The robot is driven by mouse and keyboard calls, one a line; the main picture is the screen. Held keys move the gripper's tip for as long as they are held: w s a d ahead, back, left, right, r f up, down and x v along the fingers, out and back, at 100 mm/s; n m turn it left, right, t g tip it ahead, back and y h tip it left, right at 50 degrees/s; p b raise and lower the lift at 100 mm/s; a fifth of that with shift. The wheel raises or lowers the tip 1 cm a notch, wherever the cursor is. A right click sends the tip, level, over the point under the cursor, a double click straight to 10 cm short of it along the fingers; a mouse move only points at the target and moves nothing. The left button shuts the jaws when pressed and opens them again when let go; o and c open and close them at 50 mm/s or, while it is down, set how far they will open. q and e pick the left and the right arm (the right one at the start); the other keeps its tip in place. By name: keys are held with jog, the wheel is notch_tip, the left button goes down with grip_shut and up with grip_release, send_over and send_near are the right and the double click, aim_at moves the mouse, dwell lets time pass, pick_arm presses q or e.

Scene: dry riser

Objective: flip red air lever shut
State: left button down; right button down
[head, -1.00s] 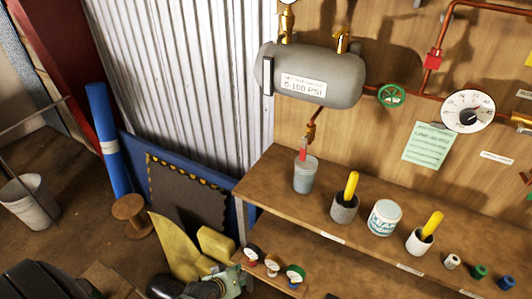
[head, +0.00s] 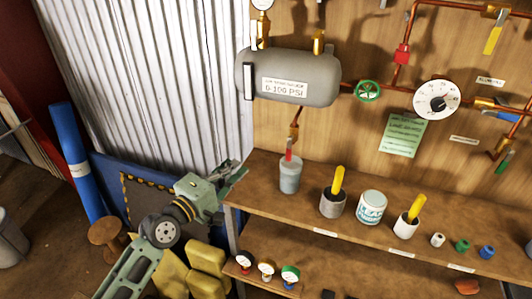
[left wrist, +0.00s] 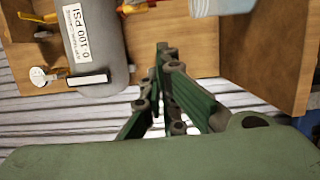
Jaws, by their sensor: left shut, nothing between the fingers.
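The red lever (head: 288,150) hangs from a brass valve (head: 294,132) on the short pipe under the grey air tank (head: 310,92). It points downward, just above or in front of a grey cup (head: 289,176). My left gripper (head: 236,172) is shut and empty, left of the lever and apart from it, near the upper shelf's left end. In the left wrist view its fingers (left wrist: 160,50) are together, with the tank (left wrist: 95,35) to the left and a bit of the red lever (left wrist: 151,3) at the top edge. My right gripper is not in view.
The wooden shelf (head: 270,190) holds cups with yellow-handled tools and a white jar (head: 370,206). A green handwheel (head: 367,91), a dial (head: 437,99) and pipes are on the wall. Small gauges (head: 267,269) sit on the lower shelf. Corrugated metal stands behind my gripper.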

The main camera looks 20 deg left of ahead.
aim_at(290, 149)
pick_arm(q)
jog(key=shift+w+d, duration=0.1)
